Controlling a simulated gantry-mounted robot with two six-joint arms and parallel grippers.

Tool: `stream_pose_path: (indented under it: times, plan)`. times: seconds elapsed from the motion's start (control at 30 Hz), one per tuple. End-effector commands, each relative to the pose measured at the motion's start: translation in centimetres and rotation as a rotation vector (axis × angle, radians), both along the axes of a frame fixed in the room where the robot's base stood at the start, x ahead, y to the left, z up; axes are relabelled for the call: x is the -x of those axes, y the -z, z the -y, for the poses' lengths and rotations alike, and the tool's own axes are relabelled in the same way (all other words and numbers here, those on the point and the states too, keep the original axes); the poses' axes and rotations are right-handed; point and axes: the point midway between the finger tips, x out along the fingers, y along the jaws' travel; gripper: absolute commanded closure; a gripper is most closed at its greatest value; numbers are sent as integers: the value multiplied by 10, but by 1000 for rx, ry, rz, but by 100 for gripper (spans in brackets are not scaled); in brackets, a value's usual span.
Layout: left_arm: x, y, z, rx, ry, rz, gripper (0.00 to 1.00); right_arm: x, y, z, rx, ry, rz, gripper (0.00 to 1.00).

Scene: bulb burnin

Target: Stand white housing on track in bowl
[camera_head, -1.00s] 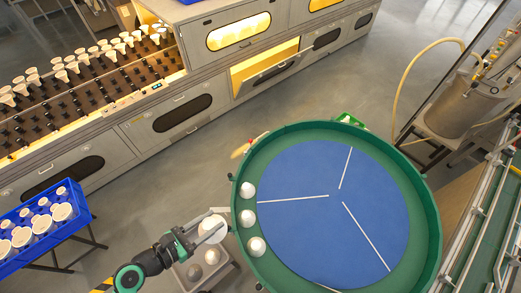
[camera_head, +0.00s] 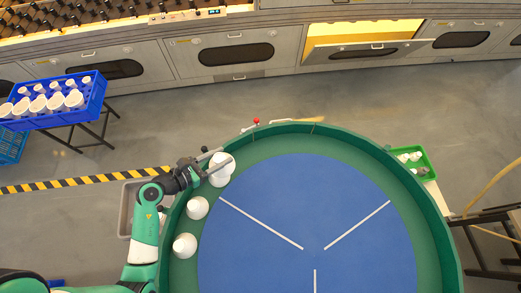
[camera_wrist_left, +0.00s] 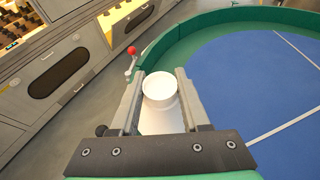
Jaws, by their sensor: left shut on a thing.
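My left gripper (camera_head: 214,166) is shut on a white housing (camera_head: 223,160) near the upper left of the big green bowl (camera_head: 350,140), over its rim and green track. The housing also shows between the fingers in the left wrist view (camera_wrist_left: 160,92), with its round end toward the top of the picture. A further white shape (camera_head: 218,180) shows just below the held housing in the head view, partly overlapped. Two other white housings (camera_head: 197,207) (camera_head: 185,245) stand on the track at the left. I cannot tell whether the held housing touches the track. My right gripper is not in view.
The bowl's blue disc (camera_head: 290,195) carries white divider strips and is otherwise clear. A red-knobbed lever (camera_head: 256,122) sits outside the rim. A grey bin (camera_head: 130,200) stands left of the bowl, a blue crate of white parts (camera_head: 55,100) farther left, and a green tray (camera_head: 412,160) right.

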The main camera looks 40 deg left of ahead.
Motion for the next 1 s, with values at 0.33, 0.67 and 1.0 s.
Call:
stream_pose_path:
  times: [0.33, 0.67, 1.0]
  plan:
    - [1, 25, -7, 1, -20, 0, 100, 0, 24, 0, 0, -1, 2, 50]
    - [-70, 59, -2, -2, -12, 1, 100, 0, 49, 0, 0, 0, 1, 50]
    - [-128, 115, -1, 0, -18, 0, 100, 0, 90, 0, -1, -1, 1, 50]
